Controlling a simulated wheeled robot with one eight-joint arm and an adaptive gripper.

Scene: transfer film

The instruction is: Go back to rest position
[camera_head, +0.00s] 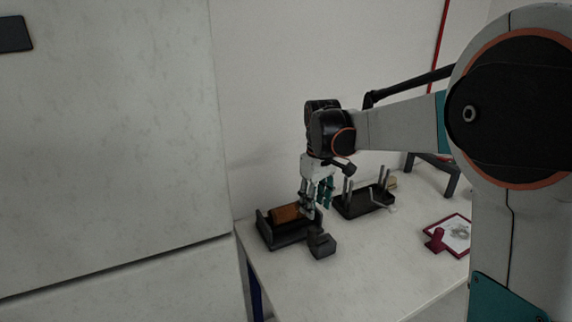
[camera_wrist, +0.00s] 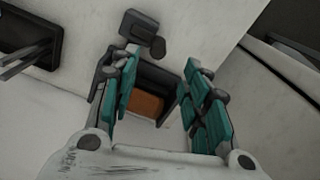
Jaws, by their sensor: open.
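My gripper (camera_head: 317,207) hangs over the white table (camera_head: 330,281), fingers pointing down, just above the right end of a dark holder (camera_head: 275,239). In the wrist view my gripper (camera_wrist: 160,112) is open, its teal finger pads apart with nothing held between them. A brown-orange block (camera_head: 286,213) lies in the dark holder; the block also shows beyond the fingertips in the wrist view (camera_wrist: 146,104). Part of the holder is hidden behind the fingers in the wrist view.
A small dark grey device (camera_head: 322,244) sits in front of the holder. A black tray with upright metal posts (camera_head: 358,207) stands to the right. A dark red framed pad (camera_head: 456,236) with a red handled piece (camera_head: 435,240) lies further right. The front table surface is clear.

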